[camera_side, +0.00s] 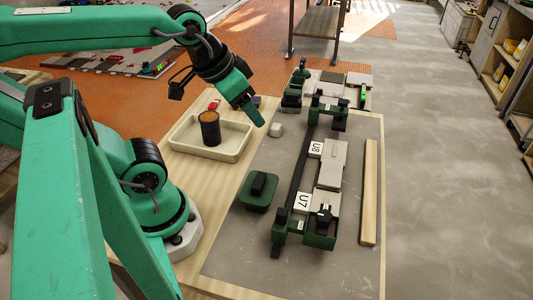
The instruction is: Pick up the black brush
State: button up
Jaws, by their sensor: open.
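A dark block-shaped item with what looks like a bristled side (291,102) stands at the back of the grey work board, left of the far green clamp; it looks most like the black brush, but it is too small to be sure. My gripper (252,106) hangs in the air to its left, above the far right part of the cream tray, pointing down and right. Its jaws are open with nothing seen between them. The gripper and the dark item appear apart.
The cream tray (178,137) holds a black cup (210,128) with an orange top. A green float with black handle (258,188), a small pale block (276,130), a long dark bar with green clamps, tiles marked U7 and U8 and a wooden strip (369,190) lie on the board.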

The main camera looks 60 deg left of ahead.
jog(key=w+a+r+m+g, duration=0.1)
jog(key=w+a+r, duration=0.1)
jog(key=w, duration=0.3)
jog(key=w+a+r+m, duration=0.1)
jog(key=w+a+r, duration=0.1)
jog(key=w, duration=0.3)
jog(key=m+g, duration=0.5)
send_over(292, 94)
jog(key=f, duration=1.8)
jog(key=shift+d+f, duration=0.1)
jog(key=shift+d, duration=0.15)
jog(key=shift+a+f, duration=0.3)
jog(key=shift+f, duration=1.45)
